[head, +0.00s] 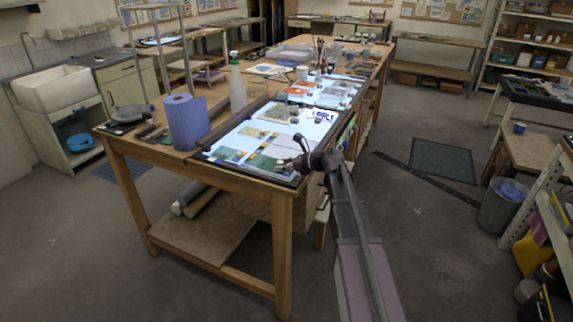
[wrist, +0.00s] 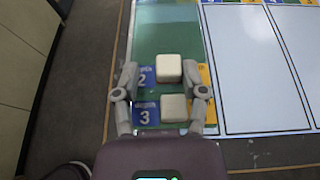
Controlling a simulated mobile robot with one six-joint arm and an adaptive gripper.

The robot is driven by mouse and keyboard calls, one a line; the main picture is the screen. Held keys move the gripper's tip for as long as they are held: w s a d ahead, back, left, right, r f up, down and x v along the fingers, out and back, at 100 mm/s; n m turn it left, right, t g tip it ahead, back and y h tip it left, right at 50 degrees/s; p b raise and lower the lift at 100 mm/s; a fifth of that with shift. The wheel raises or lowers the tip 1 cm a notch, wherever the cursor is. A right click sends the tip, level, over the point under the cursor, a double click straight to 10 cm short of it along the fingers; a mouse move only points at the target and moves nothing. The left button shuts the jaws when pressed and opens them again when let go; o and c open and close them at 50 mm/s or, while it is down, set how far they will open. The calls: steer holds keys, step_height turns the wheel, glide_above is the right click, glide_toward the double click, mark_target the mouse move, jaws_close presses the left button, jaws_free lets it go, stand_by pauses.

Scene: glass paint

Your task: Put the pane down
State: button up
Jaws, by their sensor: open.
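My gripper (head: 302,150) is at the near right end of the lit table. In the wrist view my gripper (wrist: 161,72) is open, its fingers on either side of two cream blocks. The upper block (wrist: 169,68) lies between the fingertips, with no clear grip on it. The lower block (wrist: 174,108) is nearer my palm. Blue labels marked 2 (wrist: 146,77) and 3 (wrist: 146,112) and yellow patches lie beside the blocks. A green sheet or pane (wrist: 165,38) lies under and beyond them; I cannot tell which. It also shows in the head view (head: 268,162).
The lit panel (wrist: 242,75) has empty outlined fields to the right. In the head view, a blue paper roll (head: 186,122) and a spray bottle (head: 237,88) stand on the wooden bench left of the panel. More sheets and jars stand farther back.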

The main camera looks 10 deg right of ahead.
steer(key=shift+w+d+f, duration=0.1)
steer(key=shift+d, duration=0.25)
steer(key=shift+w+r+p, duration=0.2)
steer(key=shift+r+p, duration=0.05)
steer(key=shift+p, duration=0.4)
steer(key=shift+d+r, duration=0.15)
steer(key=shift+d, duration=0.05)
steer(key=p+v, duration=0.4)
steer(key=v, duration=0.7)
steer(key=shift+s+r+p, duration=0.15)
steer(key=shift+r+p, duration=0.1)
steer(key=shift+p, duration=0.15)
